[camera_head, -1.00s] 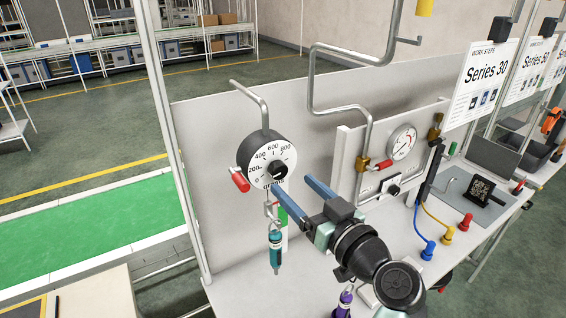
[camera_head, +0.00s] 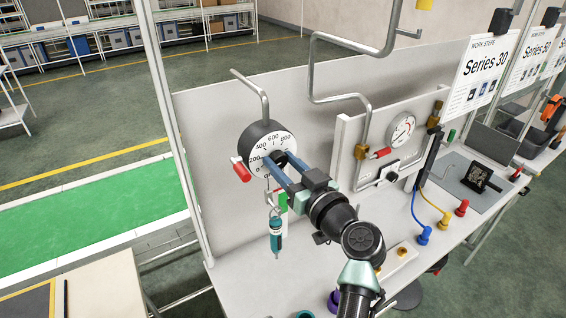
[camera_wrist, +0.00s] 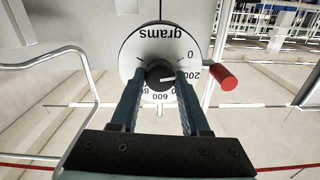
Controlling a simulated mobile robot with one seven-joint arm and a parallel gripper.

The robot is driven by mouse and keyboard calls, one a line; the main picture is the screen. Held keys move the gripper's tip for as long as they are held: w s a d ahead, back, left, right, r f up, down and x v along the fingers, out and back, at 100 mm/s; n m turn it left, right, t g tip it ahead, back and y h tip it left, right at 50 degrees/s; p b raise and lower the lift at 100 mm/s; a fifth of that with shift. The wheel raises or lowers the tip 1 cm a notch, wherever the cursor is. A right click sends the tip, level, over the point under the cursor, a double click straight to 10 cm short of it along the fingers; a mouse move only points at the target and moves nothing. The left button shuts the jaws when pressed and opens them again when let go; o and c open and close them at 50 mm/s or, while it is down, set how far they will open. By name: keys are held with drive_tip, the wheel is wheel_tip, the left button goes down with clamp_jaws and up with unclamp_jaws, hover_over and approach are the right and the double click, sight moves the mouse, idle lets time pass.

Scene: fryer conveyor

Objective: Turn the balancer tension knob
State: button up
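The balancer's round white dial (camera_head: 286,143), marked in grams, hangs from a bent grey pipe on the back panel. Its black tension knob (camera_wrist: 160,74) is at the dial's centre in the wrist view, with a white mark pointing right in that picture. My gripper (camera_head: 278,158) is at the dial face, and its two blue fingers stand either side of the knob. In the wrist view my gripper (camera_wrist: 160,76) shows narrow gaps between fingers and knob, so it looks open around it. In the head view the fingers hide much of the knob.
A red-handled lever (camera_head: 240,169) sits at the dial's left, close to one finger. A teal tool (camera_head: 276,232) hangs below the dial. A pressure gauge (camera_head: 401,129) is mounted on a panel to the right. Coloured plugs (camera_head: 424,235) stand on the bench.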

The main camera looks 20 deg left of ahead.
clamp_jaws()
drive_tip(key=shift+f+m+b, duration=0.1)
drive_tip(key=shift+m+b, duration=0.2)
drive_tip(key=m+b, duration=0.1)
drive_tip(key=m, duration=0.2)
drive_tip(key=shift+b, duration=0.3)
drive_tip(key=m, duration=0.5)
drive_tip(key=shift+b, duration=0.4)
drive_tip(key=m+p, duration=0.1)
drive_tip(key=m, duration=0.4)
drive_tip(key=shift+m, duration=0.4)
drive_tip(key=m+p, duration=0.2)
drive_tip(key=m, duration=0.3)
drive_tip(key=shift+f+m+p, duration=0.1)
drive_tip(key=shift+m+p, duration=0.2)
